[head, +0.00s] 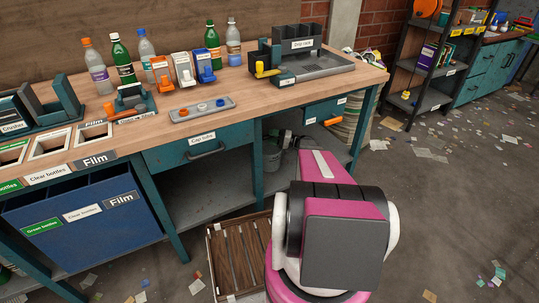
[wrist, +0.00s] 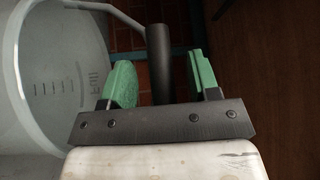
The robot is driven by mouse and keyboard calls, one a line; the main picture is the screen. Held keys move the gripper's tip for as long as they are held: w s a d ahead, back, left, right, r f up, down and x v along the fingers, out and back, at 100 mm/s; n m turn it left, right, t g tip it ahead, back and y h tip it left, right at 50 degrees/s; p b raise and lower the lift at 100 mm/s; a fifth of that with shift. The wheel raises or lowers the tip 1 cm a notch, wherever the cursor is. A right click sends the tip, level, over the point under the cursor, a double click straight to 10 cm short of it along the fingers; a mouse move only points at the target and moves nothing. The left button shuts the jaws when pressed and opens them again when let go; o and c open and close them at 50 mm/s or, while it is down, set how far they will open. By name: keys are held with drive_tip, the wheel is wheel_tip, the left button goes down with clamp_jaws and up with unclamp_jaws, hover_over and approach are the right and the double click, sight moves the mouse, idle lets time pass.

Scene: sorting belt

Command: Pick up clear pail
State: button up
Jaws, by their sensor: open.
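The clear pail (wrist: 50,80) fills the left of the wrist view, a translucent grey bucket with level marks and the word Full. Its pale curved handle (wrist: 112,12) runs across the top. A dark bar (wrist: 158,50) shows between my fingers and seems to be the handle's grip. My gripper (wrist: 160,75) is open, with green pads on both sides of this bar; I cannot tell whether they touch it. The left finger is beside the pail wall. In the head view the pail (head: 271,158) is partly visible under the bench, and my arm hides much of that area.
A drawer (head: 200,148) and a teal leg (head: 256,160) are close to my arm. A wooden crate (head: 222,250) lies on the floor, and the right floor is open with scattered litter.

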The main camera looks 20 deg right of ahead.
clamp_jaws()
drive_tip(key=shift+r, duration=0.15)
